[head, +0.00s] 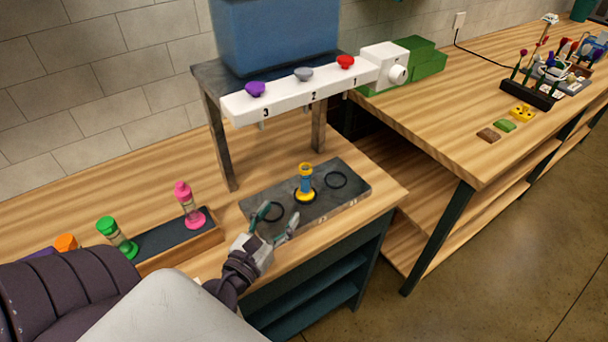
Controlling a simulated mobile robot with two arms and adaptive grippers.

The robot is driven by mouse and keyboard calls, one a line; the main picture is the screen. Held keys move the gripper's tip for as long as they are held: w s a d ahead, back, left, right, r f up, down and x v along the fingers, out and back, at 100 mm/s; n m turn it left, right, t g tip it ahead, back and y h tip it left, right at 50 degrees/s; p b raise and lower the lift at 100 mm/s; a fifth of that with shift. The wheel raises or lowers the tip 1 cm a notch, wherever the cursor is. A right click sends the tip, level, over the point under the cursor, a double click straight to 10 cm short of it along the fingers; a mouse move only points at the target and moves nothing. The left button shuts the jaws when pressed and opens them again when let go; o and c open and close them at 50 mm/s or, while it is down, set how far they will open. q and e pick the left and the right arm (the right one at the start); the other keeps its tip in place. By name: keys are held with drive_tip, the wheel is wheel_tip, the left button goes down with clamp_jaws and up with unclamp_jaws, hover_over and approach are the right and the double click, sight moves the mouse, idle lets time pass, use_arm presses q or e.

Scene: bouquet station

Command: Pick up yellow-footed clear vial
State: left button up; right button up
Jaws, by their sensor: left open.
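The yellow-footed clear vial (305,184) stands upright on the dark slab (355,176), at its middle ring. It has a yellow top and foot, and its middle looks blue. My left gripper (280,212) is open and empty, over the slab's front left part. Its fingers point up and toward the back, just left of and nearer than the vial, and apart from it in the picture. My right gripper is not in view.
A stand with purple, grey and red knobs (346,62) and a blue tank (275,35) rises behind the slab. A wooden tray (205,236) with pink and green vials (184,204) lies to the left. A second table (435,113) stands to the right.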

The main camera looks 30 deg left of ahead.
sight(302, 181)
use_arm(q)
drive_tip(key=w+p, duration=0.1)
drive_tip(key=w, duration=0.1)
drive_tip(key=w+r+p, duration=0.1)
drive_tip(key=w, duration=0.2)
drive_tip(key=shift+w, duration=0.15)
drive_tip(key=shift+w+a+f+p, duration=0.15)
drive_tip(key=shift+w+p, duration=0.1)
drive_tip(key=shift+w, duration=0.3)
drive_tip(key=shift+w+a+f+p, duration=0.15)
drive_tip(key=shift+w+p, duration=0.05)
drive_tip(key=shift+w, duration=0.6)
drive_tip(key=w, duration=0.2)
drive_tip(key=w+a+p, duration=0.1)
drive_tip(key=w, duration=0.1)
drive_tip(key=shift+w+f, duration=0.15)
drive_tip(key=shift+w, duration=0.4)
drive_tip(key=shift+s, duration=0.15)
drive_tip(key=shift+c, duration=1.3)
clamp_jaws()
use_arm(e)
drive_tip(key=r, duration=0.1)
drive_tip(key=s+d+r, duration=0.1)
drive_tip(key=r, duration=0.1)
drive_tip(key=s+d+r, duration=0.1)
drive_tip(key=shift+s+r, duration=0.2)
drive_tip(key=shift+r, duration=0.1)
